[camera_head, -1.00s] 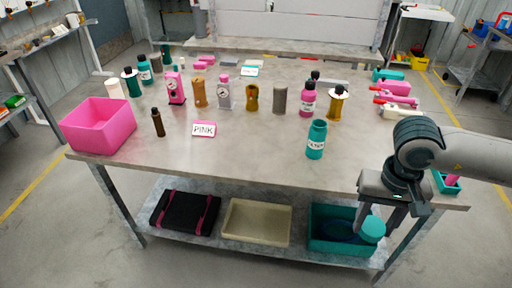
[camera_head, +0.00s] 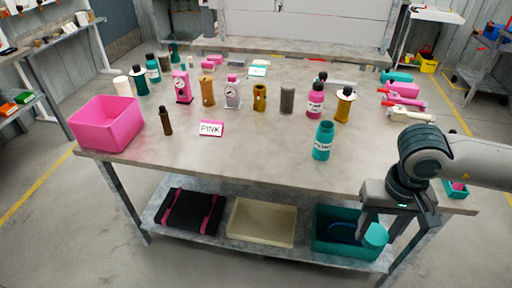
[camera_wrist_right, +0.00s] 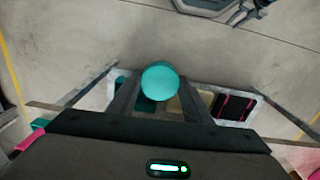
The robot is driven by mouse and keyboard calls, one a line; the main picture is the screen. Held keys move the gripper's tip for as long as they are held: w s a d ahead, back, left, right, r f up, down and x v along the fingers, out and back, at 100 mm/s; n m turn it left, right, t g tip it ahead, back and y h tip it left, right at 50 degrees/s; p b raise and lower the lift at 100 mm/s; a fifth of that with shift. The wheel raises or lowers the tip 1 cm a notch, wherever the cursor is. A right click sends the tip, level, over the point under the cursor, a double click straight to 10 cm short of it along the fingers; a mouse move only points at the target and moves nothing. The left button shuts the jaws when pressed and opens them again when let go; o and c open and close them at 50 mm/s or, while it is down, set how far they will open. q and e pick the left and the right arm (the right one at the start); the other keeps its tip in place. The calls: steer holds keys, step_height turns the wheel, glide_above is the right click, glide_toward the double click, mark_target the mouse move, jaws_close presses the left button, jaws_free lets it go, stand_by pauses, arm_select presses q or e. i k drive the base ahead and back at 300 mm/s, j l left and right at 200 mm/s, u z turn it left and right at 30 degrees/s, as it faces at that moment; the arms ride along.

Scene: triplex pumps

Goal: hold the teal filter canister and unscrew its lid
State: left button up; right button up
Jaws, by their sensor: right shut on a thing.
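The teal filter canister (camera_head: 323,142) stands upright near the front edge of the table, with a pale label on its side. Its neck shows at the top with no lid on it. My right gripper (camera_head: 384,226) is beyond the table's front edge, right of the canister and lower than the tabletop. It is shut on a round teal lid (camera_head: 375,235). In the right wrist view the lid (camera_wrist_right: 160,81) sits between the two fingers. The canister is not seen there. My left gripper is in neither view.
Several bottles and pump parts stand along the back. On the lower shelf are a teal bin (camera_head: 330,250), a beige tray (camera_head: 262,222) and a black case (camera_head: 190,211). The table's front middle is clear.

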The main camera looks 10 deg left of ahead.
mark_target(325, 132)
steer(key=u, duration=1.55)
steer(key=i+l, duration=0.2)
steer(key=l, duration=0.15)
steer(key=i+l, duration=0.2)
steer(key=l, duration=0.2)
steer(key=i+l, duration=0.2)
steer(key=l, duration=0.15)
steer(key=i+l, duration=0.2)
steer(key=l, duration=0.15)
